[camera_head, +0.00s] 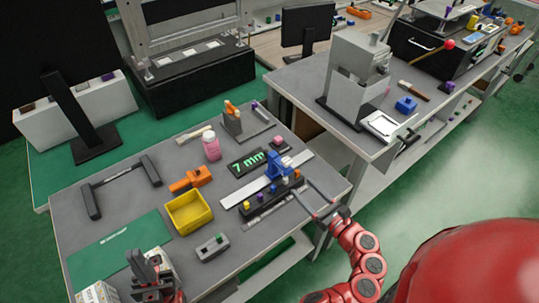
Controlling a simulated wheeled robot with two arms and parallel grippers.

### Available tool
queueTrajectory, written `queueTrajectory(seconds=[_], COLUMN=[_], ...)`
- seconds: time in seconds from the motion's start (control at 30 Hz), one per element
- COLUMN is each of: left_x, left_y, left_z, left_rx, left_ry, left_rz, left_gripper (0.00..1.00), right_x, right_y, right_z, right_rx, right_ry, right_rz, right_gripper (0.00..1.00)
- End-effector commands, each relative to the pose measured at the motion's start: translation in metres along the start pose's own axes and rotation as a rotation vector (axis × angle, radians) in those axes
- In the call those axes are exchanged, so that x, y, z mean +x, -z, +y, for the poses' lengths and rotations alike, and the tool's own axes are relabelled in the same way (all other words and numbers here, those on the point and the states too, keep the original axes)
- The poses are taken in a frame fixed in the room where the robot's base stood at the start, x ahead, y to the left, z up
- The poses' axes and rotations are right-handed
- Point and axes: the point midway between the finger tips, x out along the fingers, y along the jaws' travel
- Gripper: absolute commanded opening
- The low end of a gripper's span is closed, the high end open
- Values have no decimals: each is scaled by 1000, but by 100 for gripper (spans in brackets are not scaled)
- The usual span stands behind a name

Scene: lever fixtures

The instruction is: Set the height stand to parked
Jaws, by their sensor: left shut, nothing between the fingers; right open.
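A small grey stand (231,123) with an orange part on top is at the back of the near bench. A blue device (279,168) stands on a pale metal strip beside a black display (248,161) reading "7 mm". I cannot tell for certain which of these is the height stand. My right gripper (304,189) is open, its thin fingers near the right end of a black block (272,200) with coloured knobs; contact is unclear. My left gripper (146,262) is shut and empty at the bench's front left, partly cut off by the frame.
On the near bench are a yellow bin (188,213), an orange clamp (191,180), a pink bottle (211,147), a black handle frame (121,185), a grey switch box (212,248) and a green mat (118,247). A second bench (335,125) stands behind at right.

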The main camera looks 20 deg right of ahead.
Motion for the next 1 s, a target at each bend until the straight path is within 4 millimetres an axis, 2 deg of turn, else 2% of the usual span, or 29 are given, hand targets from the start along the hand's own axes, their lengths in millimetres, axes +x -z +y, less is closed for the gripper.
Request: queueTrajectory(seconds=[0.2,0.4,0.6,0.8,1.0], left_x=[13,13,8,4,4], left_y=[2,2,1,1,1], left_z=[-1,-1,0,0,0], left_rx=[0,0,0,0,0], left_ry=[0,0,0,0,0], left_rz=[0,0,0,0,0], left_gripper=[0,0,0,0,0], right_x=[49,97,137,157,161], right_y=[-3,0,2,1,1], right_z=[3,2,2,0,0], right_rx=[-2,-1,-1,-3,-2], right_ry=[-9,-7,-6,-2,0], right_rz=[1,0,3,3,3], right_gripper=[65,65,65,65,65])
